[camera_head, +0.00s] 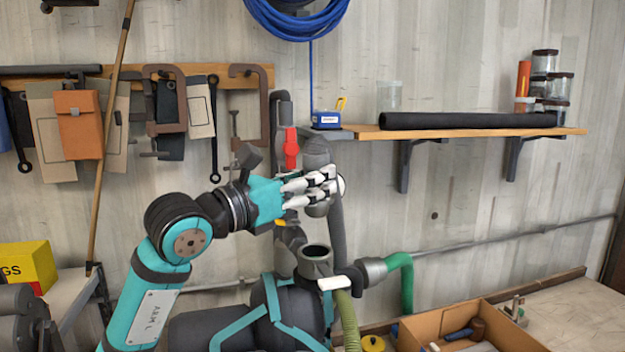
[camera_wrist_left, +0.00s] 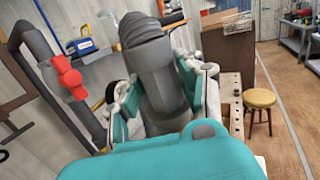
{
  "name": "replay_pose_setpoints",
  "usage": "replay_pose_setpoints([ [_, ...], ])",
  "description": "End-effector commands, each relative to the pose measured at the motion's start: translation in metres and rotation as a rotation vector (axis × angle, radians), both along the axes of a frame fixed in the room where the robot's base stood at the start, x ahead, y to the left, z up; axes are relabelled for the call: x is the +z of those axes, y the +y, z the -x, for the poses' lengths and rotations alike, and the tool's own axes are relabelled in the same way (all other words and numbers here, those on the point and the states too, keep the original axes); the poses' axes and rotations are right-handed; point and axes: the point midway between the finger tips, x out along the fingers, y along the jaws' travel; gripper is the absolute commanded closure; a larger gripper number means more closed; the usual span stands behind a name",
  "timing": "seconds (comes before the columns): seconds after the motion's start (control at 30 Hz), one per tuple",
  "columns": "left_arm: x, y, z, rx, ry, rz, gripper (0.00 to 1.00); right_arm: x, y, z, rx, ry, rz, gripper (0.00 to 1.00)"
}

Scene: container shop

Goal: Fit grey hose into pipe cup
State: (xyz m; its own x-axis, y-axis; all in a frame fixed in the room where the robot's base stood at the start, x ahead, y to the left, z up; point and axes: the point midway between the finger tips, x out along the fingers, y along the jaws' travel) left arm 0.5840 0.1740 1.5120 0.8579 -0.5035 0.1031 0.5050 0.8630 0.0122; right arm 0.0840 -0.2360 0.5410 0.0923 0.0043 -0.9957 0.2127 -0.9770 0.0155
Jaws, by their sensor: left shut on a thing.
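My left gripper (camera_head: 325,188) is shut on the grey hose's thick end fitting (camera_head: 316,152). In the left wrist view the same gripper (camera_wrist_left: 157,85) has its fingers on both sides of the ribbed grey fitting (camera_wrist_left: 146,42). In the head view the grey hose (camera_head: 338,240) hangs down on the right of the hand. A grey pipe cup (camera_head: 315,256) with a round open top stands below the hand, and a clear gap separates the held fitting from it. The fingers hide part of the fitting.
A red-handled valve (camera_head: 291,150) on a dark pipe is close to the left of the hand. A wooden shelf (camera_head: 470,132) sits to the right. A green hose (camera_head: 405,285) and an open cardboard box (camera_head: 470,325) are at the lower right.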

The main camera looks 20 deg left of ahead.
Motion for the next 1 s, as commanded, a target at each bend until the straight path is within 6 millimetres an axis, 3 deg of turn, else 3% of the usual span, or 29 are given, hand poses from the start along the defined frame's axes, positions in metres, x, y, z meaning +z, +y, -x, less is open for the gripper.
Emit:
replay_pose_setpoints([
  [0.5,-0.053,0.000,0.000,0.000,-0.001,0.000,1.00,-0.040,0.000,-0.002,0.000,-0.003,-0.001,0.50],
  [1.0,-0.059,0.000,0.000,0.000,-0.001,0.001,1.00,-0.045,0.000,-0.001,0.000,-0.002,0.000,0.50],
])
